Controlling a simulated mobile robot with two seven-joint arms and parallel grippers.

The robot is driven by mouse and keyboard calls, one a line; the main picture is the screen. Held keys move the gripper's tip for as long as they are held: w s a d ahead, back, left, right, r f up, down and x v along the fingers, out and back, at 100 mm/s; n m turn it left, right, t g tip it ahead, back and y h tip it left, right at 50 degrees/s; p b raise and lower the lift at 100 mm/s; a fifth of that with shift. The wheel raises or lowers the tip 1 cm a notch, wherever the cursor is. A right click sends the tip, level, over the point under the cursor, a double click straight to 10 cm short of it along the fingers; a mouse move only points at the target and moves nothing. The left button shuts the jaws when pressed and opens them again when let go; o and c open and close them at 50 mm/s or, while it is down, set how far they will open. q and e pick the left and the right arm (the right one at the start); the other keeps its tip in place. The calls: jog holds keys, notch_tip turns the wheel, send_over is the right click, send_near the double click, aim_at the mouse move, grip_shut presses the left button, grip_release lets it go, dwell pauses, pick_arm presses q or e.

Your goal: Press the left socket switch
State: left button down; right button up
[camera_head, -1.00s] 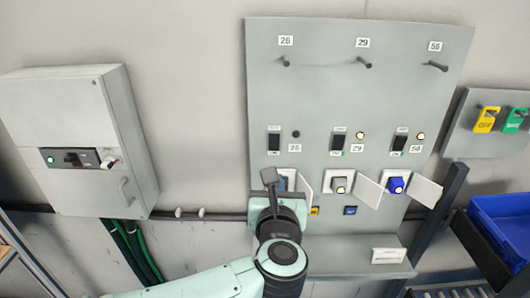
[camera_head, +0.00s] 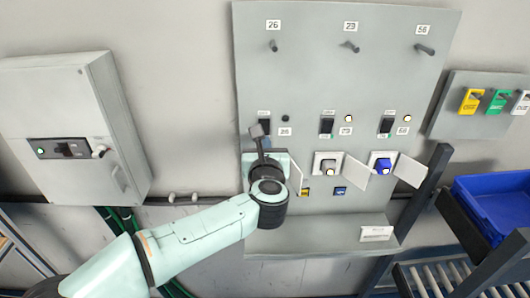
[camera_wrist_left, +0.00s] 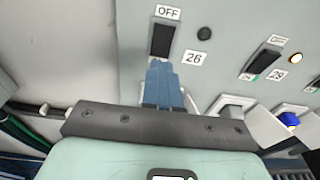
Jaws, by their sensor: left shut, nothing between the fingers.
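The left socket switch is a black rocker (camera_head: 265,123) above the label 26, with a dark round lamp (camera_head: 285,118) beside it. In the left wrist view the rocker (camera_wrist_left: 161,39) has an OFF label above it, and the lamp (camera_wrist_left: 204,33) is dark. My left gripper (camera_head: 257,131) is shut and empty, its tip at the lower left of the rocker in the head view. In the left wrist view the blue-grey fingers (camera_wrist_left: 162,66) end just below the rocker; I cannot tell whether they touch it. My gripper and wrist hide most of the left socket. The right gripper is out of view.
Switches 29 (camera_head: 326,125) and 56 (camera_head: 386,125) have lit lamps; sockets below hold a grey plug (camera_head: 328,168) and a blue plug (camera_head: 382,166). Open socket covers (camera_head: 356,172) stick out. Pegs (camera_head: 352,47) project above. A grey cabinet (camera_head: 60,100) is at left, a blue bin (camera_head: 495,205) at right.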

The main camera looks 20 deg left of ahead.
aim_at(264, 127)
pick_arm(q)
jog(key=p+x, duration=0.1)
jog(key=x, duration=0.3)
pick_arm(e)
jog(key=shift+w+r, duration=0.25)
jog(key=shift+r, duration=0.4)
pick_arm(q)
jog(key=shift+f, duration=0.1)
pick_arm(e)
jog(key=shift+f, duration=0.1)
